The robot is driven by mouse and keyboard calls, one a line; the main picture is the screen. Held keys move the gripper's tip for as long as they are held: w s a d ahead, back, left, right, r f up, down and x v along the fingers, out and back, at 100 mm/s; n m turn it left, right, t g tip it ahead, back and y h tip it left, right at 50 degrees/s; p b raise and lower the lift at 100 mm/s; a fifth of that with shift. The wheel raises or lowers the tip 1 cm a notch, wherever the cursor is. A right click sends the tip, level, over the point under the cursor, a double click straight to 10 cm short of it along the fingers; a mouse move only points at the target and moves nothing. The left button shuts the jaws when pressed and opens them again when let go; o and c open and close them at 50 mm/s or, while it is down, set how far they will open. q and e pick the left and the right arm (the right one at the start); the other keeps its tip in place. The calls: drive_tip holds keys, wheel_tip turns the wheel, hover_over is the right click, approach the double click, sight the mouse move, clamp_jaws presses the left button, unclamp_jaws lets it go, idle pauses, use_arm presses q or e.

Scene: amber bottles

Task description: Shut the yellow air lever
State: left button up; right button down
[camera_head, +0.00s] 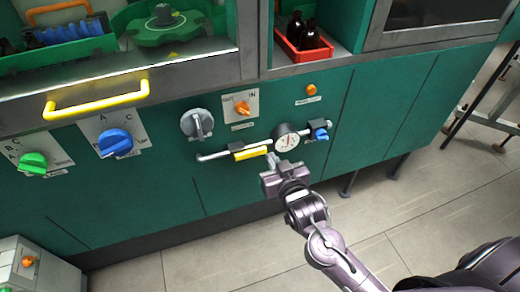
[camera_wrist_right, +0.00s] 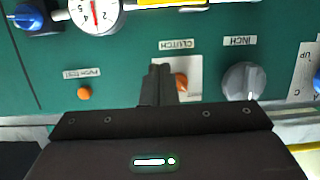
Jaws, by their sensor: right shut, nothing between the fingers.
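The yellow air lever (camera_head: 250,153) sits on the white pipe (camera_head: 215,157) on the green front panel, left of the round gauge (camera_head: 287,138). It lies roughly along the pipe. A yellow bar, apparently the lever (camera_wrist_right: 172,2), is cut by the top edge of the right wrist view. My right gripper (camera_head: 272,160) is shut and empty, near the lever's right end and just below the gauge. I cannot tell whether it touches the lever. Its closed fingers (camera_wrist_right: 157,72) show in the wrist view. My left gripper is not in view.
A blue valve knob (camera_head: 320,134) is right of the gauge. A grey knob (camera_head: 198,124), an orange clutch switch (camera_head: 242,108) and an orange push button (camera_head: 311,90) sit above the pipe. A yellow handle (camera_head: 97,100) sticks out at left. A red crate (camera_head: 303,52) holds dark bottles.

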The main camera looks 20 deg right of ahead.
hover_over(261, 151)
drive_tip(key=s, duration=0.2)
wheel_tip(261, 151, down, 2)
drive_tip(key=f, duration=0.3)
drive_tip(key=shift+w+a+f, duration=0.1)
drive_tip(key=shift+a+f, duration=0.2)
drive_tip(key=shift+a, duration=0.1)
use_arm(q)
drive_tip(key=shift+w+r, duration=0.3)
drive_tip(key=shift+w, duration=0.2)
use_arm(e)
drive_tip(key=shift+f, duration=0.45)
drive_tip(key=shift+d+f+m, duration=0.1)
drive_tip(key=shift+f+m, duration=0.05)
drive_tip(key=shift+m, duration=0.15)
